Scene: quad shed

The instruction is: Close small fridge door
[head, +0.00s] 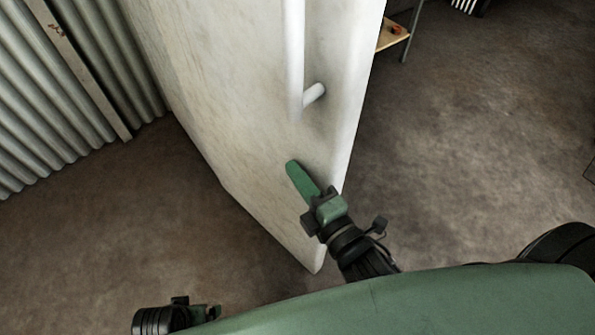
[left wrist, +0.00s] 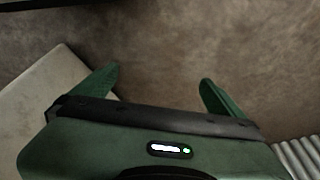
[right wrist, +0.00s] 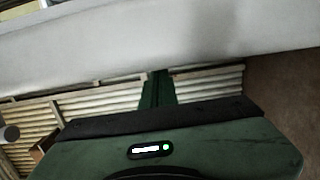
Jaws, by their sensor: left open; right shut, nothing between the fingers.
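The small fridge door (head: 235,110) is a tall white panel in the middle of the head view. Its white bar handle (head: 294,60) runs up the upper part. The fridge body cannot be made out. My right gripper (head: 294,170) is shut and empty at the lower part of the door, below the handle; contact cannot be told. In the right wrist view the door (right wrist: 200,35) spans the top, beyond the shut fingers (right wrist: 158,78). My left gripper (head: 212,312) is low at the left, apart from the door. Its fingers are open and empty in the left wrist view (left wrist: 158,82).
A corrugated metal wall (head: 50,100) stands at the left. A wooden shelf or table (head: 391,36) with a thin leg is behind the door at the upper right. The brown floor (head: 470,150) is clear to the right of the door.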

